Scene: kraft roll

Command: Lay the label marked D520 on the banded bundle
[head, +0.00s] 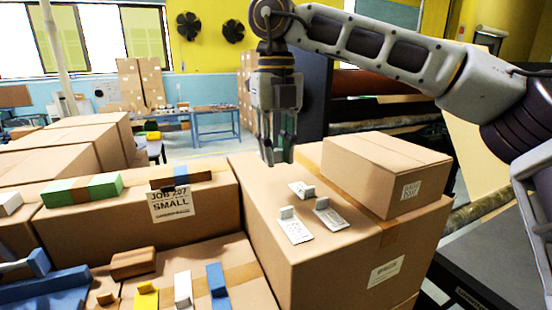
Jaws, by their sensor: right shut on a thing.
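My right gripper (279,162) hangs pointing down over the far part of a large carton (262,205). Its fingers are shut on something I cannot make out. On the carton top lie white labels with small upright tabs: one at the back (301,189), one at front left (295,230) and one at front right (329,215). Their print is too small to read, so I cannot tell which is D520. A brown strip with a blue band (181,176), which looks like the banded bundle, lies on the carton marked JOB 207 SMALL, left of the gripper. My left gripper is not visible.
A smaller carton (384,172) stands right of the labels. A green block (82,190) lies left of the brown strip. A brown block (133,262) and yellow (146,295), white (183,290) and blue (217,286) pieces lie on the nearer carton. Stacked cartons (70,145) stand at left.

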